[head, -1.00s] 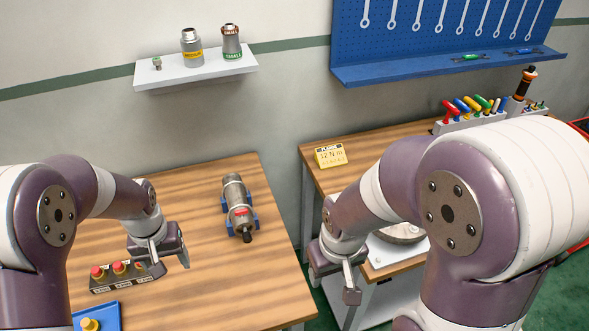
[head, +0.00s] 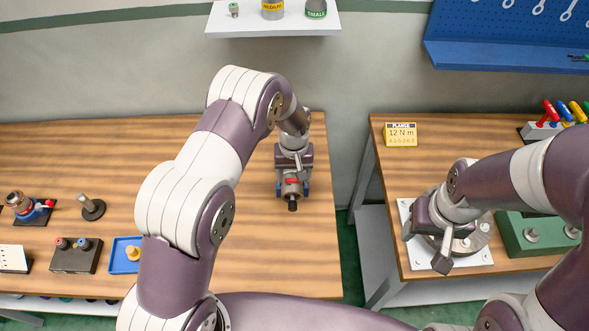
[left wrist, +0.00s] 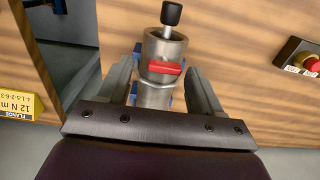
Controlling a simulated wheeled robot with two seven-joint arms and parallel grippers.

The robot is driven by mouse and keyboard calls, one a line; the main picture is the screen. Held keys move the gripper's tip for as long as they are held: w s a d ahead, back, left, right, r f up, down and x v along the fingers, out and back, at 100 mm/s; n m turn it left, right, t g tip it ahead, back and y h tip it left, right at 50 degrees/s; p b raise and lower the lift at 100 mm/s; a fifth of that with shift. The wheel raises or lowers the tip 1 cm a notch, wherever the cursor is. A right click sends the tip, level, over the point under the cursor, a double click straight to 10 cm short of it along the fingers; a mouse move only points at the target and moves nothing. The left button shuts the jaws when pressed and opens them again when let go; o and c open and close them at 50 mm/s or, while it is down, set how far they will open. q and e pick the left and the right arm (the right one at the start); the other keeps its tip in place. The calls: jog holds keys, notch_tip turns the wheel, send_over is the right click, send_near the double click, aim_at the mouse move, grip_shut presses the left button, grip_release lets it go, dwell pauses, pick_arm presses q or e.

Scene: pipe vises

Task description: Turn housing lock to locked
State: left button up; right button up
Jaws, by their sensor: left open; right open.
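The housing is a grey metal cylinder (left wrist: 166,46) with a red lock lever (left wrist: 162,67) across it and a black-tipped rod at its end. It rests in a blue cradle on the left wooden table; in the head view the red lever (head: 292,181) shows just in front of my left gripper (head: 292,170). That gripper is open above the housing. In the left wrist view its two fingers stand on either side of the cylinder, just behind the lever, apparently without gripping. My right gripper (head: 441,252) is open and empty over the white plate on the right table.
A yellow 12 N m sign (head: 400,134) and a green block (head: 535,235) are on the right table (head: 430,160). A button box (head: 75,255), a blue tray (head: 120,262) and small fittings sit on the left table (head: 100,160). A gap separates the tables.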

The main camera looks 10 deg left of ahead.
pick_arm(q)
jog(key=shift+s+a+f, duration=0.15)
jog(key=shift+a, duration=0.05)
jog(key=shift+s+a, duration=0.15)
jog(key=shift+s, duration=0.15)
jog(key=shift+w+d, duration=0.2)
jog(key=c, duration=1.1)
jog(key=shift+o, duration=0.2)
pick_arm(e)
jog(key=shift+s+a+r, duration=0.2)
jog(key=shift+s+a, duration=0.1)
jog(key=shift+s, duration=0.05)
